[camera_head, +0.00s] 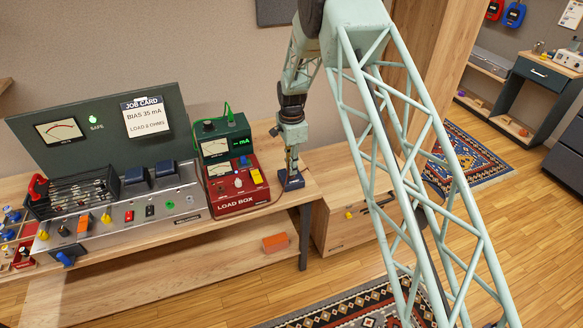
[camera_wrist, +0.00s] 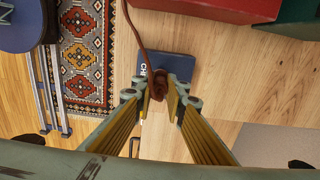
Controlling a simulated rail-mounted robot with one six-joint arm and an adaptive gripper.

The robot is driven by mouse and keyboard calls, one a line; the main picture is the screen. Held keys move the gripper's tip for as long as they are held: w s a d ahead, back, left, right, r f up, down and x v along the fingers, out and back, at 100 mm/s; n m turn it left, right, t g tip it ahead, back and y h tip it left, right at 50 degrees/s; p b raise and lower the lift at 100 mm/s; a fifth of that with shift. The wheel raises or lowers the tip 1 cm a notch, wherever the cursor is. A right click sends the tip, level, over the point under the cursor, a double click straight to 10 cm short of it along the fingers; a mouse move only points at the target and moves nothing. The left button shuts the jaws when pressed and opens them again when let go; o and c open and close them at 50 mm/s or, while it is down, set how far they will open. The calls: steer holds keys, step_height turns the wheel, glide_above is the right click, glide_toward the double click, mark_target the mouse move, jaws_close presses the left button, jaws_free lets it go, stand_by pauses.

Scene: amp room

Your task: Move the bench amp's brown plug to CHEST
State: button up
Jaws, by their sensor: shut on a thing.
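My gripper (camera_head: 291,165) points down at the right end of the bench, over a dark blue block (camera_head: 291,181). In the wrist view my gripper (camera_wrist: 157,97) is shut on the brown plug (camera_wrist: 158,86), whose brown cord runs up and out of the top of the picture. The blue block (camera_wrist: 182,64) shows just behind the plug, with the letters "CH" readable and the rest hidden. I cannot tell whether the plug touches the block or sits in it. The bench amp (camera_head: 130,222) is a grey chassis with knobs and sockets at the left.
The red load box (camera_head: 235,188) and a green meter (camera_head: 222,140) stand just left of my gripper. A wooden chest (camera_head: 345,228) is right of the bench. An orange block (camera_head: 275,242) lies on the lower shelf. Patterned rugs (camera_head: 463,158) cover parts of the floor.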

steer(key=shift+f, duration=0.4)
stand_by(0.4)
steer(key=o, duration=0.9)
steer(key=shift+r, duration=0.15)
step_height(320, 180, up, 10)
steer(key=shift+r, duration=0.85)
stand_by(0.5)
